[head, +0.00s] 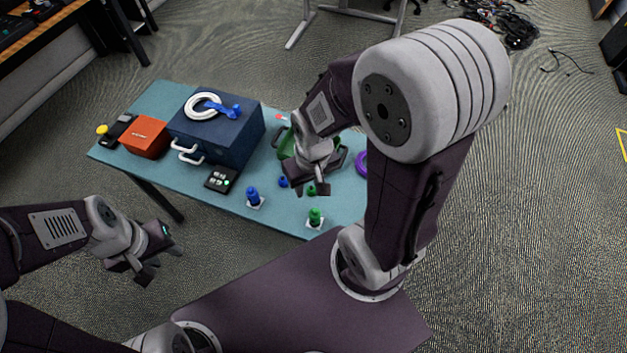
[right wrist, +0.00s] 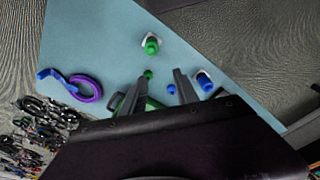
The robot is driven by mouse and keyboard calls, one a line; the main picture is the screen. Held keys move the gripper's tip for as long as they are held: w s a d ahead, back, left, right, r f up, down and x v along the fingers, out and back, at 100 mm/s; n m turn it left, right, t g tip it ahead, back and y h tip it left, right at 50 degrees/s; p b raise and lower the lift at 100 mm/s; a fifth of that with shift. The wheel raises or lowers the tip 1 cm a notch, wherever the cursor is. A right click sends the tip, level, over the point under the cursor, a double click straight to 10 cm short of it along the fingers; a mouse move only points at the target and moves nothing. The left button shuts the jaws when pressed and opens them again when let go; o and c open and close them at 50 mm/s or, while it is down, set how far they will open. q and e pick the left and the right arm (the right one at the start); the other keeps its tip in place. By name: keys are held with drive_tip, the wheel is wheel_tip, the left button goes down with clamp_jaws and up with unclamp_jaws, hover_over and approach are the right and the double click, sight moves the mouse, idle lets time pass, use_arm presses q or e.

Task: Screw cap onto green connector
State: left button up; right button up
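The green connector (head: 316,217) stands upright on a small white plate near the table's front edge; it also shows in the right wrist view (right wrist: 152,46). A small green cap (head: 311,190) lies on the table just behind it, apart from it, and shows in the right wrist view (right wrist: 148,74). My right gripper (head: 309,189) is over the table by the green cap. In the right wrist view its fingers (right wrist: 157,85) are spread with nothing between them held. My left gripper (head: 158,263) is off the table at the left, fingers apart and empty.
A blue connector (head: 254,198) on a white plate and a small blue cap (head: 283,182) are left of the green ones. A blue toolbox (head: 222,141), orange box (head: 146,137) and small black device (head: 221,179) stand further left. A purple ring (right wrist: 86,88) lies beyond the right gripper.

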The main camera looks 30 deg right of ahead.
drive_tip(key=o, duration=0.4)
drive_tip(key=shift+s+d+r, duration=0.1)
drive_tip(key=shift+s+r, duration=0.05)
drive_tip(key=shift+s, duration=0.35)
drive_tip(key=shift+c, duration=0.2)
drive_tip(key=shift+w+d+r+p, duration=0.3)
drive_tip(key=shift+w+p, duration=0.1)
drive_tip(key=shift+p, duration=0.3)
drive_tip(key=w+d+f+m+p, duration=0.2)
drive_tip(key=w+f+m+p, duration=0.25)
drive_tip(key=w+p, duration=0.55)
drive_tip(key=shift+m+g, duration=0.35)
drive_tip(key=shift+g, duration=0.25)
drive_tip(key=d+f+p, duration=0.1)
drive_tip(key=f, duration=0.1)
drive_tip(key=s+f+p, duration=0.1)
drive_tip(key=f, duration=0.1)
drive_tip(key=s+d+f+p, duration=0.1)
drive_tip(key=f+p, duration=0.1)
drive_tip(key=shift+d+f, duration=0.35)
drive_tip(key=shift+f, duration=0.05)
drive_tip(key=shift+w+f, duration=0.1)
drive_tip(key=shift+f, duration=0.05)
use_arm(q)
wheel_tip(320, 180, up, 15)
drive_tip(key=shift+d+r, duration=0.15)
drive_tip(key=shift+d, duration=0.05)
use_arm(e)
drive_tip(key=shift+a, duration=0.15)
